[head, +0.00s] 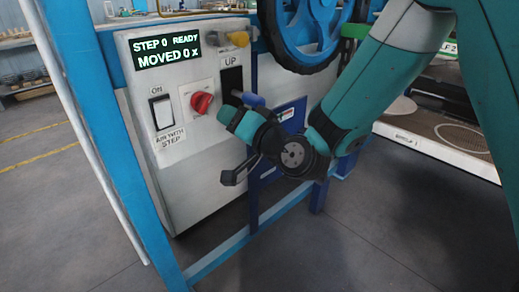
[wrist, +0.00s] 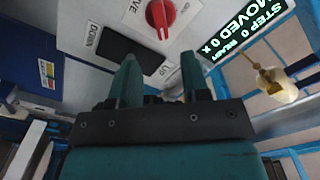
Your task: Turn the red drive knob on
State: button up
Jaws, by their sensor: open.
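The red drive knob (head: 202,103) is on a white plate on the front of the grey control box, right of the ON switch. Its setting is too small to read for sure. In the wrist view the red knob (wrist: 160,14) is at the top centre, beyond the fingertips and beside lettering ending in "VE". My gripper (head: 230,115) is in front of the panel, just right of and slightly below the knob in the head view. In the wrist view my gripper (wrist: 160,72) has its two teal fingers apart, and the knob is not between them.
A white rocker switch (head: 162,112) marked ON is left of the knob. A black slot (head: 231,79) marked UP is to its right, with a yellow knob (head: 239,39) above. The display (head: 167,49) reads STEP 0 READY, MOVED 0. A blue handwheel (head: 305,35) stands at the right.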

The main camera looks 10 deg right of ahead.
jog(key=b+v, duration=0.4)
jog(key=v, duration=0.4)
jog(key=shift+b, duration=0.35)
jog(key=shift+s, duration=0.1)
jog(key=s+a+f+n+g, duration=0.2)
jog(key=s+f+n+g, duration=0.1)
jog(key=s+n+g, duration=0.5)
jog(key=s+d+f+n+g+h, duration=0.1)
jog(key=s+d+f+g+h, duration=0.1)
jog(key=s+d+g+h, duration=0.85)
notch_tip(320, 180, up, 21)
jog(key=s+a+t+y+p, duration=0.1)
jog(key=s+t+y+p, duration=0.1)
jog(key=p, duration=1.8)
jog(key=t+y, duration=0.1)
jog(key=y, duration=0.1)
jog(key=shift+f+y+p, duration=0.2)
jog(key=shift+y+p, duration=0.15)
jog(key=shift+p, duration=0.05)
jog(key=shift+s+a+t, duration=0.1)
jog(key=shift+t, duration=0.15)
